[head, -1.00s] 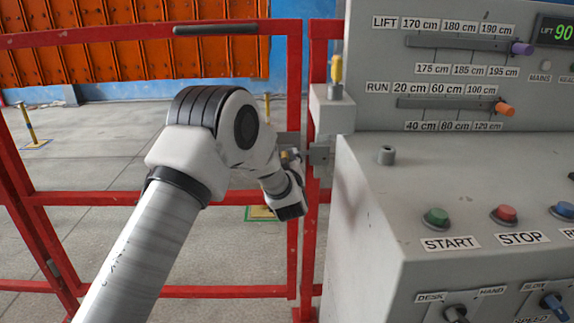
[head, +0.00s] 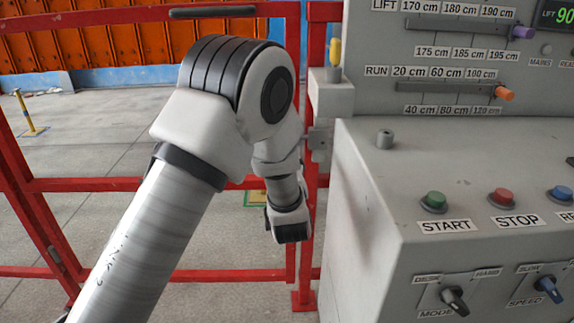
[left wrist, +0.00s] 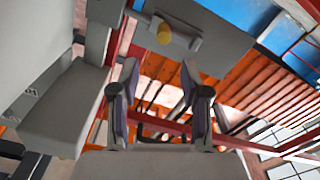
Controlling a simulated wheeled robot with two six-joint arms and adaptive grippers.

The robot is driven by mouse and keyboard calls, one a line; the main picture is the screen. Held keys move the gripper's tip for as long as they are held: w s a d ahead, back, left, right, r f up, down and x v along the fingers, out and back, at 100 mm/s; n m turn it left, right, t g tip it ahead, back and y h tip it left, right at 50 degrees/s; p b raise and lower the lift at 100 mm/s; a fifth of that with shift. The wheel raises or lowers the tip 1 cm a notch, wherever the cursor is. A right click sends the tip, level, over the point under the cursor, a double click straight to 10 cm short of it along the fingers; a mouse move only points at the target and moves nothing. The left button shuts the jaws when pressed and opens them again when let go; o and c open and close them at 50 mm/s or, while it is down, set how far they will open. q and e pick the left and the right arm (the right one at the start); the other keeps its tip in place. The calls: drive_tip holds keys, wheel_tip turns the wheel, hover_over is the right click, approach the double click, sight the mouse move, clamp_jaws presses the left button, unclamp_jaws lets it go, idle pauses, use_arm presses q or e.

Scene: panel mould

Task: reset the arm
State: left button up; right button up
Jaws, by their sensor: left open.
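My left arm comes in from the lower left in the head view and bends down at the elbow. Its wrist end (head: 290,222) hangs in front of the red gate, left of the grey control console (head: 385,220); the fingers are hidden there. In the left wrist view my left gripper (left wrist: 158,85) is open, its two fingers apart with nothing between them. Beyond the fingers are a red rail and orange panels. My right gripper is in neither view.
The console carries a green START button (head: 434,201), a red STOP button (head: 502,197) and a MODE knob (head: 455,299). A yellow-tipped pin (head: 335,58) stands on a bracket at its left. Red gate bars (head: 240,274) run close behind my arm.

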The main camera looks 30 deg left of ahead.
use_arm(q)
drive_tip(key=s+f+m+g+h, duration=0.2)
drive_tip(key=s+f, duration=0.3)
drive_tip(key=f, duration=0.7)
drive_tip(key=s+f+m+g+h, duration=0.15)
drive_tip(key=s+f, duration=0.25)
drive_tip(key=f, duration=0.7)
drive_tip(key=s+d+f+m+g+h, duration=0.25)
drive_tip(key=s+f+g, duration=0.25)
drive_tip(key=s+f, duration=0.5)
drive_tip(key=s+d+f+m+g+h+p, duration=0.1)
drive_tip(key=s+d+f+m+g+h, duration=0.2)
drive_tip(key=s, duration=0.7)
drive_tip(key=s+d+f+m+g, duration=0.15)
drive_tip(key=s+d+g, duration=0.25)
drive_tip(key=s, duration=0.7)
wheel_tip(320, 180, up, 16)
drive_tip(key=p, duration=1.6)
drive_tip(key=shift+w+a+r, duration=0.15)
drive_tip(key=shift+w+a, duration=0.15)
drive_tip(key=shift+w, duration=0.05)
